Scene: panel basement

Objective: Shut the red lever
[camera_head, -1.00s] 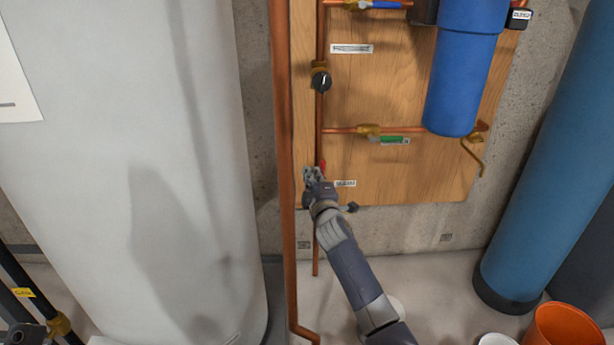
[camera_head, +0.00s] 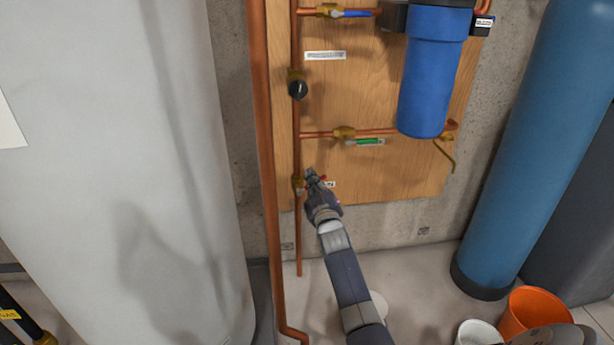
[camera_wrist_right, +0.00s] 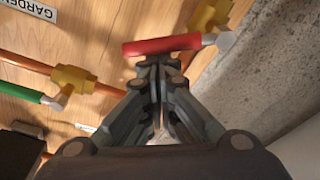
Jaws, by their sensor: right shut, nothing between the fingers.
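The red lever (camera_wrist_right: 160,46) sits on a brass valve (camera_wrist_right: 210,18) in the right wrist view. It points left from the valve, at a slant to the copper pipe. In the head view only a small bit of the red lever (camera_head: 323,178) shows beside my gripper, to the right of the brass valve (camera_head: 298,184) on the vertical pipe. My right gripper (camera_head: 311,175) is shut and empty. Its fingertips (camera_wrist_right: 158,62) are right at the lever's edge; I cannot tell whether they touch it. My left gripper is not in view.
A green-handled valve (camera_head: 365,142) and a black knob (camera_head: 298,88) are above on the wooden panel (camera_head: 390,180). A blue filter housing (camera_head: 430,75) hangs at the right. A large white tank (camera_head: 120,180) stands left, a blue cylinder (camera_head: 530,150) right.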

